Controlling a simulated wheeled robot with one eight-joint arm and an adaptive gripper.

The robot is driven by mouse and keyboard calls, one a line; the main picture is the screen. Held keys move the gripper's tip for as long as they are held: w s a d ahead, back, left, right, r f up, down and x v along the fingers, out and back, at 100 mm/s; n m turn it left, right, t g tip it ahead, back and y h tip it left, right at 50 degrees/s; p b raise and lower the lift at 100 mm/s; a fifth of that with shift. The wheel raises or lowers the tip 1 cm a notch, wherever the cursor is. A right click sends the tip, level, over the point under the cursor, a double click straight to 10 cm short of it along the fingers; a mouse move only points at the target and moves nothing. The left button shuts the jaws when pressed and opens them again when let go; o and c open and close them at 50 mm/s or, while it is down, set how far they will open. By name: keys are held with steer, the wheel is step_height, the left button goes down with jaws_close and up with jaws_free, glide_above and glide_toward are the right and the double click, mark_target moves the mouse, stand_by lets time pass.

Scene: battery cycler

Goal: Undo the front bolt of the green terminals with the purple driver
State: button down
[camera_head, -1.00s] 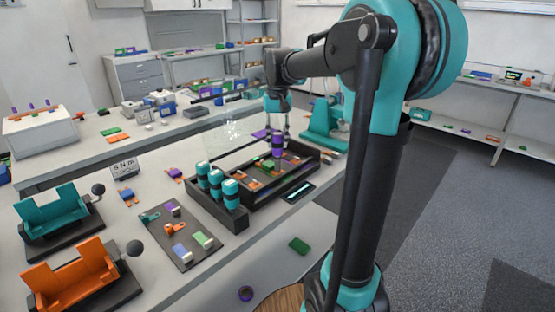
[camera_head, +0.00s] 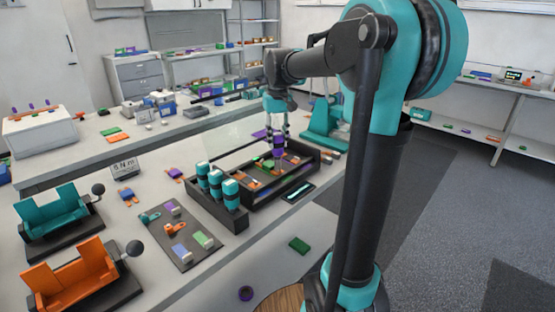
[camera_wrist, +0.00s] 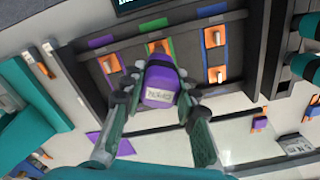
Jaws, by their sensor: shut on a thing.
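My gripper (camera_head: 278,137) is shut on the purple driver (camera_head: 279,147) and holds it over the black tray (camera_head: 240,205). In the wrist view, the driver (camera_wrist: 161,82) has a pale label on its side and stands between my two fingers (camera_wrist: 158,97). A green strip (camera_wrist: 153,25) marks the green terminals in the tray, and an orange piece with a bolt (camera_wrist: 158,46) lies beside it. The driver's body hides what lies behind it, including its tip, so I cannot tell whether it touches a bolt.
Several teal-topped drivers (camera_head: 231,190) stand in a rack at the tray's near left side. Purple (camera_wrist: 102,41) and blue (camera_wrist: 209,18) strips lie either side of the green one. A dark mat with small parts (camera_head: 180,250) lies left of the rack.

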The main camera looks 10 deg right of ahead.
steer(key=shift+n, duration=1.5)
steer(key=shift+n, duration=2.1)
steer(key=shift+m, duration=0.3)
steer(key=shift+r, duration=0.15)
steer(key=shift+r, duration=2.9)
